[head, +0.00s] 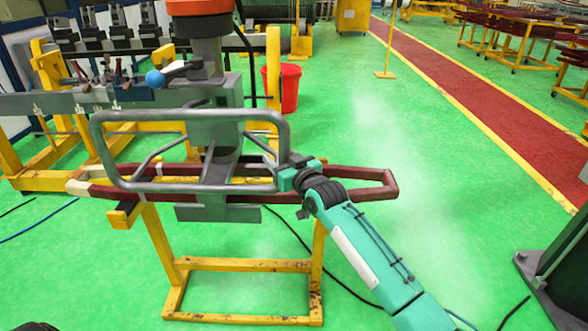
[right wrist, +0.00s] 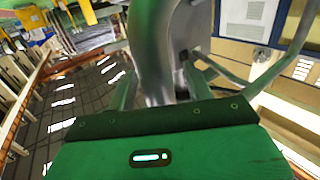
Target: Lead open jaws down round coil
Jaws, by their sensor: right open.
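The coil (head: 362,174) is a long dark red loop with a pale wrapped left end. It lies across the yellow stand at the machine, partly hidden behind a grey tubular frame (head: 187,116). My right gripper (head: 280,168) is at the right part of the coil, beside the frame's lower right corner. In the right wrist view its two jaws (right wrist: 160,88) are apart, with a thick grey curved tube (right wrist: 150,40) showing between or just beyond them. I cannot tell whether the jaws touch anything. My left gripper is not in view.
The yellow stand (head: 240,264) carries the coil, and the grey machine column (head: 212,95) rises behind the frame. A lever with a blue knob (head: 155,79) is at its left. A red bucket (head: 282,88) stands behind.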

